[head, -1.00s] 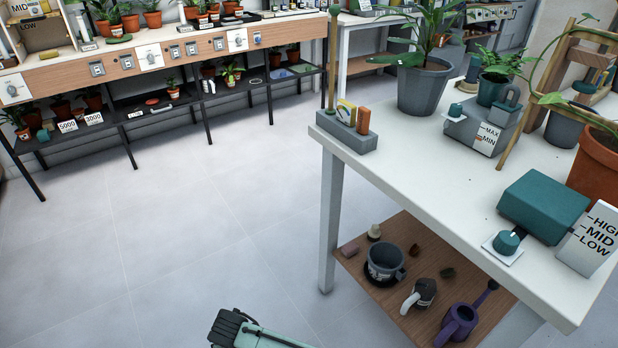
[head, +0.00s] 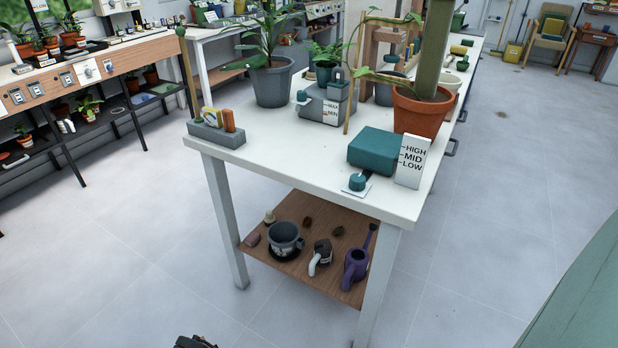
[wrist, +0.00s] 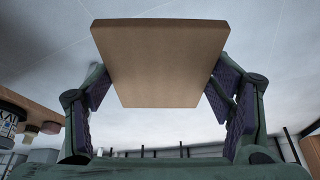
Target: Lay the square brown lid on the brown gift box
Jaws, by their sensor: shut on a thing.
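The square brown lid (wrist: 160,58) fills the upper middle of the wrist view, a flat tan-brown panel. My gripper (wrist: 162,88) is shut on it, with one dark finger pad at each side edge. In the head view only a dark bit of my gripper (head: 195,342) shows at the bottom edge, and the lid is out of sight there. I cannot make out the brown gift box in either current view.
A white-topped table (head: 290,165) holds potted plants, a teal box (head: 375,150) and a HIGH-MID-LOW card (head: 412,162). Its wooden lower shelf (head: 300,225) bears a dark cup and a purple watering can (head: 356,264). Open floor (head: 490,220) lies to the right, with a chair (head: 551,38) far back.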

